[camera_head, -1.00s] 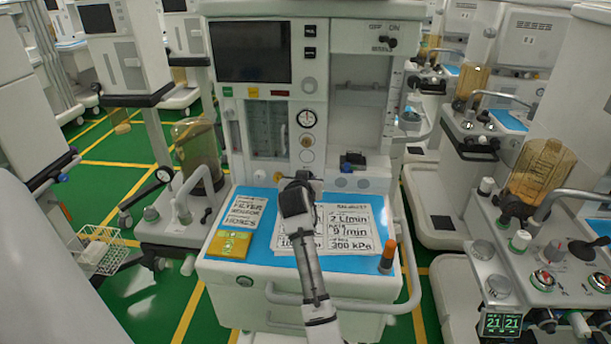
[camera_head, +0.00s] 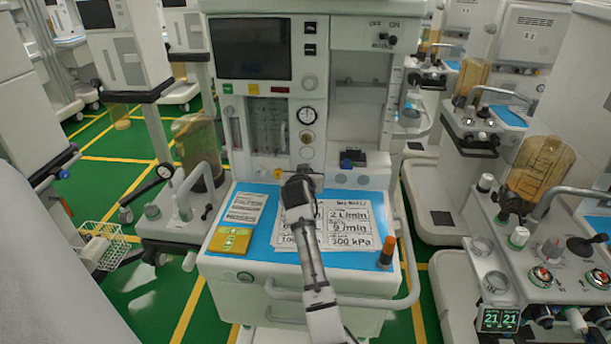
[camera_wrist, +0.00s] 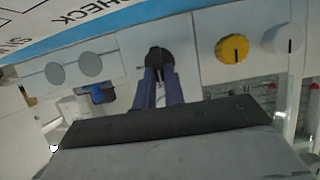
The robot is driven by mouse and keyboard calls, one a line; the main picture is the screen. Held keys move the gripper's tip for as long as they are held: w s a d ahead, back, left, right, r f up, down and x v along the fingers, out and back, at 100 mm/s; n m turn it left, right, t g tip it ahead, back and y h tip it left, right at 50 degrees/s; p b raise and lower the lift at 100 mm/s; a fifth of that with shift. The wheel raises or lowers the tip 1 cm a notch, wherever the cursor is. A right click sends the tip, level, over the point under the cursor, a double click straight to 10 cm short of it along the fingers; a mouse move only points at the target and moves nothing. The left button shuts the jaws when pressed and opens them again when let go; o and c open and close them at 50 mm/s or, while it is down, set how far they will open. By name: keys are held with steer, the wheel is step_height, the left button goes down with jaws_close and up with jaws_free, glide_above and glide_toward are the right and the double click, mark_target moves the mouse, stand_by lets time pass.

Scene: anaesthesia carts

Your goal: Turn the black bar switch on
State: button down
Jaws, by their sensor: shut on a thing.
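In the wrist view the black bar switch (camera_wrist: 158,57) is a round black knob on the white front panel. The two fingers of my gripper (camera_wrist: 160,76) close on it from below in the picture and cover part of it. In the head view my gripper (camera_head: 309,178) is at the front panel of the middle cart (camera_head: 230,290), just above its blue work surface. My own wrist hides the switch there. The bar's exact angle is hard to tell.
A yellow knob (camera_wrist: 232,48) and a white knob (camera_wrist: 287,40) sit beside the switch. Another black switch (camera_head: 385,38), under OFF and ON, is high on the cart. Other carts stand close on both sides.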

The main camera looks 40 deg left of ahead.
stand_by(0.3)
steer(key=m, duration=0.1)
steer(key=m+y+b, duration=0.1)
steer(key=m+g+y+b, duration=0.1)
steer(key=shift+w+d+f, duration=0.25)
steer(key=shift+d, duration=0.15)
steer(key=m, duration=0.1)
steer(key=m+y+b, duration=0.2)
steer(key=m, duration=0.1)
steer(key=shift+w+d+f, duration=0.15)
steer(key=shift+d, duration=0.1)
steer(key=shift+g+y+b, duration=0.3)
steer(key=shift+y, duration=0.1)
steer(key=c, duration=1.5)
jaws_free()
steer(key=b+v, duration=0.2)
steer(key=v, duration=1.2)
steer(key=shift+b, duration=0.4)
